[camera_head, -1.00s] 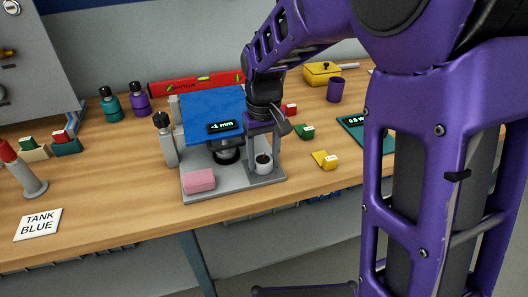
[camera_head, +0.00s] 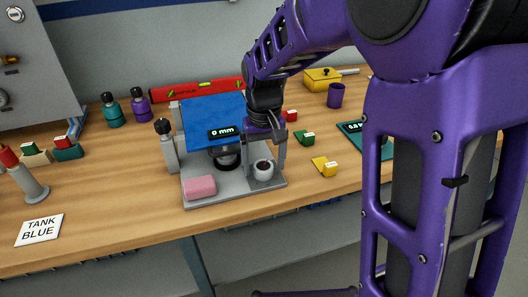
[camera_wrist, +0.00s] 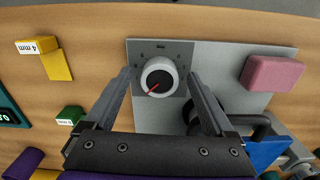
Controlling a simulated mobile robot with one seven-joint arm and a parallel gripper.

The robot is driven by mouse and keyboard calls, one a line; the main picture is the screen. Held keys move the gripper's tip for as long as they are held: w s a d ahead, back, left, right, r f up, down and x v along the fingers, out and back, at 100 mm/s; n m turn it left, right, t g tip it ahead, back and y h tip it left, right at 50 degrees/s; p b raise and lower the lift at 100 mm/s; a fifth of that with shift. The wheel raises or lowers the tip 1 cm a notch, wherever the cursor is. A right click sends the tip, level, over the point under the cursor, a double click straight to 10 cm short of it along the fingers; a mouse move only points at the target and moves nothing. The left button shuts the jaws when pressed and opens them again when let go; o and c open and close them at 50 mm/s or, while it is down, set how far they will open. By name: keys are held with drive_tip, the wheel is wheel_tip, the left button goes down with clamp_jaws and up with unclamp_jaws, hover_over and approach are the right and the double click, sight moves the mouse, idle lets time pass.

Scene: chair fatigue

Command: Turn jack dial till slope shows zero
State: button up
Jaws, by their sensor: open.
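The jack dial (camera_wrist: 157,77) is a pale round knob with a red pointer, on a dark plate in the wrist view. The pointer aims toward the lower left there. In the head view the dial (camera_head: 263,170) sits at the front right of the grey base (camera_head: 235,192). The slope display (camera_head: 223,133) on the blue tilted plate (camera_head: 212,108) reads "0 mm". My gripper (camera_wrist: 160,75) is open, with one finger on each side of the dial and a visible gap at each side. In the head view my gripper (camera_head: 265,150) is above the dial.
A pink block (camera_head: 200,187) lies on the base's front left. Yellow (camera_head: 324,166), green (camera_head: 304,138) and red (camera_head: 290,115) blocks stand to the right. A red spirit level (camera_head: 197,89) lies behind. A "TANK BLUE" card (camera_head: 39,230) lies at left. Bare bench lies in front.

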sight(264, 167)
wheel_tip(264, 167, up, 17)
drive_tip(key=p, duration=0.3)
drive_tip(key=shift+r, duration=0.15)
